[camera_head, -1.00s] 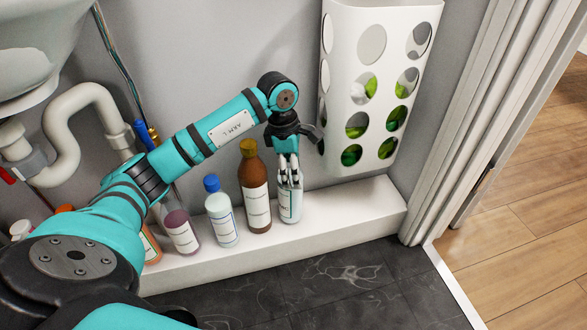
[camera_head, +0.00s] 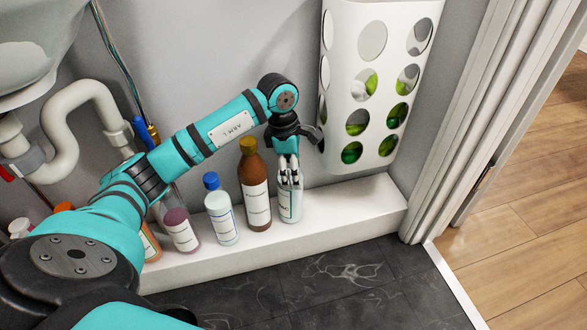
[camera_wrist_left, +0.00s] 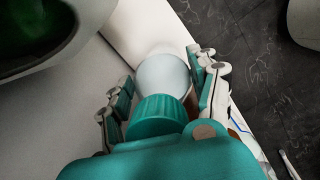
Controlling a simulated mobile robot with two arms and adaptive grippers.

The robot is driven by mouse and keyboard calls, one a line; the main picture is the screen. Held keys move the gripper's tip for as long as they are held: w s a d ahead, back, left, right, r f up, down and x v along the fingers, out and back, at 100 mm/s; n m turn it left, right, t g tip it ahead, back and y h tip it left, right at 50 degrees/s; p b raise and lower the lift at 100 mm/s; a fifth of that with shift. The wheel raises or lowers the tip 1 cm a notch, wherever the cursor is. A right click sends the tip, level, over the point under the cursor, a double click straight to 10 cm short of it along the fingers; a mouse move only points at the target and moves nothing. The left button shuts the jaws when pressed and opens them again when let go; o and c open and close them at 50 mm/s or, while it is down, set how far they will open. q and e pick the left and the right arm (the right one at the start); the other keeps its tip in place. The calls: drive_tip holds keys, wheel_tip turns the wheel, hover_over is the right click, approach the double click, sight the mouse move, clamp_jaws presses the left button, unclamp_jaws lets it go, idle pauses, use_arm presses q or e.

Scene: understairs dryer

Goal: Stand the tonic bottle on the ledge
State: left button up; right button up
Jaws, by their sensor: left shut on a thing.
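The tonic bottle (camera_head: 290,206) is a pale bottle with a white label, upright at the right end of the row on the white ledge (camera_head: 350,215). Its base appears to touch the ledge. My left gripper (camera_head: 289,178) points down from above and is shut around its upper part. In the left wrist view the gripper (camera_wrist_left: 165,90) has a finger on each side of the pale bottle (camera_wrist_left: 165,75), with a green cap (camera_wrist_left: 157,112) near the palm. My right gripper is not in view.
A brown bottle (camera_head: 256,196) stands close left, then a blue-capped bottle (camera_head: 222,220) and a purple one (camera_head: 181,230). A white bag holder (camera_head: 345,90) with round holes hangs on the wall above the ledge's right part. The ledge's right end is bare.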

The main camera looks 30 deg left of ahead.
use_arm(q)
drive_tip(key=o, duration=1.3)
drive_tip(key=shift+o, duration=0.4)
drive_tip(key=shift+f, duration=0.1)
drive_tip(key=r, duration=0.4)
drive_tip(key=a+r, duration=0.1)
drive_tip(key=r, duration=0.7)
drive_tip(key=shift+s+a, duration=0.3)
drive_tip(key=shift+s, duration=0.1)
